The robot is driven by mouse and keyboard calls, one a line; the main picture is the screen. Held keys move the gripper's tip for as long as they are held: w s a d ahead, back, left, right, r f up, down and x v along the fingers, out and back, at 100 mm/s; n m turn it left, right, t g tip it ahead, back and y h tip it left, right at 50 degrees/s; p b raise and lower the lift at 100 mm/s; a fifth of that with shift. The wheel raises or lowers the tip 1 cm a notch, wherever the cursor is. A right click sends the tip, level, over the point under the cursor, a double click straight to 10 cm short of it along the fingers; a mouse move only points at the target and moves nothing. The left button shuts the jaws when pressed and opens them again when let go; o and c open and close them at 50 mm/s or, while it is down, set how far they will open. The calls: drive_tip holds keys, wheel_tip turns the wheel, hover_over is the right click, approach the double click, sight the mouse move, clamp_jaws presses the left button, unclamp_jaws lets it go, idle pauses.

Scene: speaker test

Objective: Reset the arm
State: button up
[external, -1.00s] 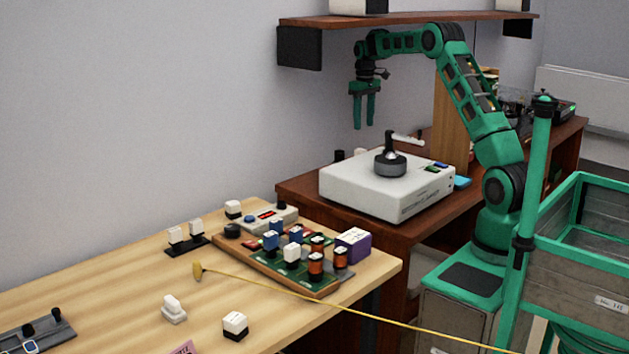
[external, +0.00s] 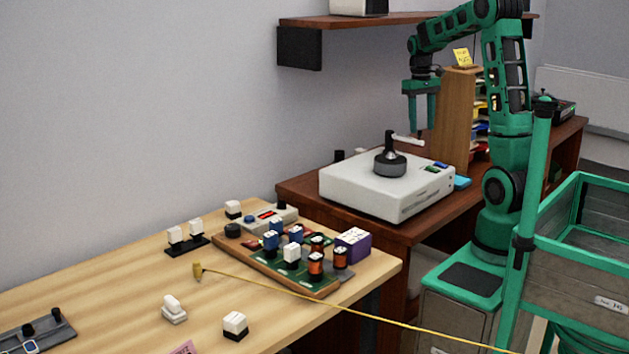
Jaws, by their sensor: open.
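My gripper (external: 421,130) hangs pointing down at the end of my green arm (external: 505,70). Its two fingers are apart and nothing shows between them. It is in the air above the back right part of a white box-shaped device (external: 350,192) with a black knob and a light-coloured lever (external: 407,140) on top. The fingertips appear close to the lever in the picture, but I cannot tell the true distance. My arm is folded up, with its elbow near the top edge of the view.
A wooden shelf (external: 440,19) is on the wall behind my arm. A wooden upright (external: 455,120) with a yellow note stands beside my gripper. The light wooden table (external: 120,285) holds a component board (external: 252,267), a purple box (external: 353,243), small white switches and a yellow cable (external: 370,316).

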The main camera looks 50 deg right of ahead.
drive_tip(key=s+a+f+m, duration=0.1)
drive_tip(key=s+a, duration=0.2)
drive_tip(key=s, duration=0.5)
drive_tip(key=s+a+f, duration=0.1)
drive_tip(key=s+a, duration=0.3)
drive_tip(key=s, duration=0.5)
drive_tip(key=s+a+f+m, duration=0.1)
drive_tip(key=s+a, duration=0.2)
drive_tip(key=s, duration=0.6)
drive_tip(key=shift+a+f+m+t, duration=0.3)
drive_tip(key=shift+a+t, duration=0.1)
